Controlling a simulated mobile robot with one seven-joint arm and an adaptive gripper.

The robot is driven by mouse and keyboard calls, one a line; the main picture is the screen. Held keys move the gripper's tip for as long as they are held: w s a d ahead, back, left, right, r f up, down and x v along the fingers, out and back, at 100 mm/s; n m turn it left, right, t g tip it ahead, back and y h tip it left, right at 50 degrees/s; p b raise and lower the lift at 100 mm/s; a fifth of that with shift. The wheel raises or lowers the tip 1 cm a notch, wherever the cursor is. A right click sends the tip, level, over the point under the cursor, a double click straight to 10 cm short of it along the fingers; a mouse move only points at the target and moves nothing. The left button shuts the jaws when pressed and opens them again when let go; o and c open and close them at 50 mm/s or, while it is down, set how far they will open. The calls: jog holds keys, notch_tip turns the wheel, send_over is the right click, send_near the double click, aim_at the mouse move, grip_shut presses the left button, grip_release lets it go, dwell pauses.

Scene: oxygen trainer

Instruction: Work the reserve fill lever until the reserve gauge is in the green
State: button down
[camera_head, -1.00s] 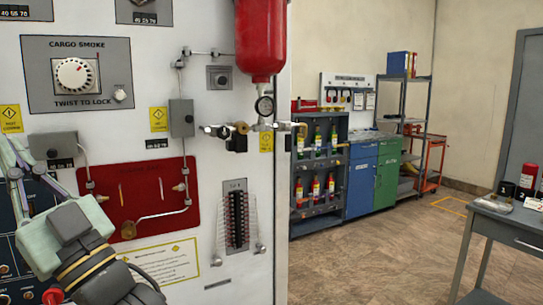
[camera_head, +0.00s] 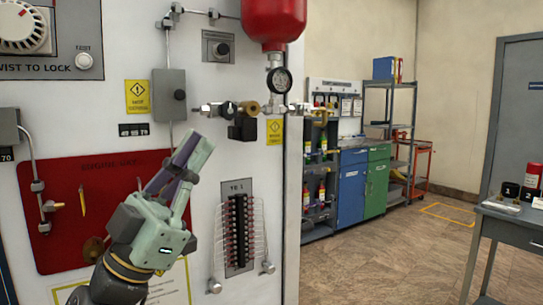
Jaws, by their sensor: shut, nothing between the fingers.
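A small round gauge (camera_head: 278,80) with a dark rim hangs under the red bottle (camera_head: 273,22) on the white wall panel; its needle and coloured zones are too small to read. A horizontal pipe with brass fittings (camera_head: 250,108) and a black block (camera_head: 242,128) sits just below and left of the gauge. I cannot tell which part is the reserve fill lever. My gripper (camera_head: 195,148) is shut and empty, pointing up and right in front of the red plate (camera_head: 95,195). It is left of and below the fittings, apart from the gauge, and hides part of the plate.
A strip of wired terminals (camera_head: 238,230) is right of my gripper. A grey box (camera_head: 170,95) with a conduit is above it. A grey table (camera_head: 510,230) stands at the right, cabinets (camera_head: 355,185) behind. The floor between is clear.

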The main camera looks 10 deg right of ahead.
aim_at(307, 123)
jog(key=w+d+f+n+y, duration=0.2)
jog(key=w+d+f+n, duration=0.25)
jog(key=f, duration=0.25)
jog(key=w+d+f+p+x, duration=0.1)
jog(key=p+x, duration=0.4)
jog(key=x, duration=0.7)
jog(key=shift+d, duration=0.4)
jog(key=shift+w+f+n, duration=0.1)
jog(key=shift+n, duration=0.15)
